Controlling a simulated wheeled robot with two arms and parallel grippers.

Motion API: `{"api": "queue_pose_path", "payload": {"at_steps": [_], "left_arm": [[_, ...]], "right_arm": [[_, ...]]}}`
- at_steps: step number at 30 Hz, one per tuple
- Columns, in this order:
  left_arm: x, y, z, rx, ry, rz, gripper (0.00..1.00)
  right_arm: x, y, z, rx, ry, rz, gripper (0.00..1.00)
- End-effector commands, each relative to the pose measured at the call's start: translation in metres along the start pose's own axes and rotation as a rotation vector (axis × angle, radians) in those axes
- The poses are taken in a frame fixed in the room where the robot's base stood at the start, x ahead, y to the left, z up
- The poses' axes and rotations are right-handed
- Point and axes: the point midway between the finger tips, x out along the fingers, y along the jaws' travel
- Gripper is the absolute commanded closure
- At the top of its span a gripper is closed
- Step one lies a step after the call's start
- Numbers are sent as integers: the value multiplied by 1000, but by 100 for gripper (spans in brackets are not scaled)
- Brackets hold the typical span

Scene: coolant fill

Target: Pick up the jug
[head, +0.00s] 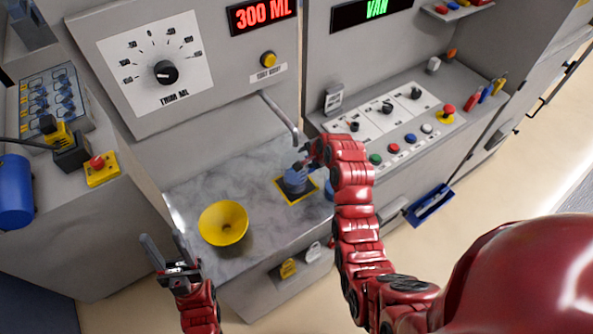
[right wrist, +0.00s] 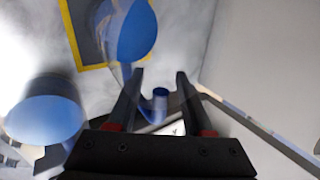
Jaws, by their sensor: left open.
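A jug (head: 295,180) with blue in it stands on a dark pad with a yellow border, on the grey marbled counter under the spout. My right gripper (head: 308,158) is at the jug's upper side, and the arm partly hides the area. In the right wrist view, the jug (right wrist: 137,32) is ahead of the fingers, over the yellow-edged pad. The right gripper's fingers (right wrist: 157,85) are apart. My left gripper (head: 165,258) is open and empty at the counter's front left.
A yellow funnel or bowl (head: 223,223) stands on the counter left of the jug. A metal spout (head: 283,118) hangs over the pad. Another blue object (head: 330,188) is partly behind my right arm. A control panel (head: 400,125) lies to the right. The display reads 300 ML.

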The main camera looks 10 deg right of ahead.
Motion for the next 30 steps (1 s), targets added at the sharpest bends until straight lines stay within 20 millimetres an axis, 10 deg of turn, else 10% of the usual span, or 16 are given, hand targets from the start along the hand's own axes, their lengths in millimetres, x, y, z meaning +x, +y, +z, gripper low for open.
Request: {"api": "queue_pose_path", "payload": {"at_steps": [8,30], "left_arm": [[0,0,0,0,0,0,50],[0,0,0,0,0,0,50]], "right_arm": [[0,0,0,0,0,1,100],[0,0,0,0,0,1,100]]}}
